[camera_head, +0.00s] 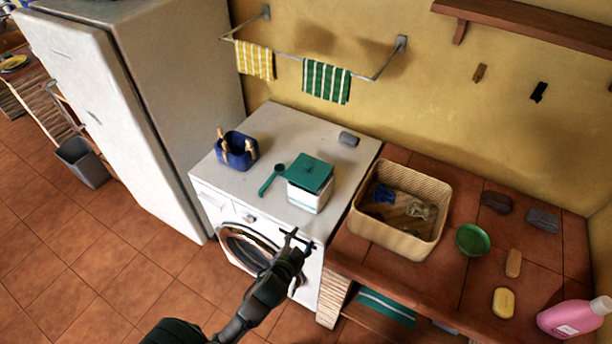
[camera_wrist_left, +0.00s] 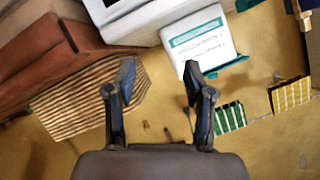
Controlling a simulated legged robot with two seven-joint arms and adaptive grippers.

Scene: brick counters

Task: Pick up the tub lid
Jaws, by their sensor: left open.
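The teal square tub lid (camera_head: 310,172) sits on top of a white tub (camera_head: 308,199) on the white washing machine. My left gripper (camera_head: 297,238) is open and empty, in front of the machine's front edge and apart from the tub. In the left wrist view, the open fingers of my left gripper (camera_wrist_left: 158,74) point towards the picture's top. The white tub (camera_wrist_left: 205,48) shows just beyond the right finger, with part of the teal lid (camera_wrist_left: 229,70) at its lower edge. My right gripper is in neither view.
A teal scoop (camera_head: 269,180) lies left of the tub, near a blue peg basket (camera_head: 237,152). A grey object (camera_head: 349,138) lies behind. Right of the machine, a wicker basket (camera_head: 362,221) stands on the tiled counter. Towels hang on the wall rail (camera_head: 290,57).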

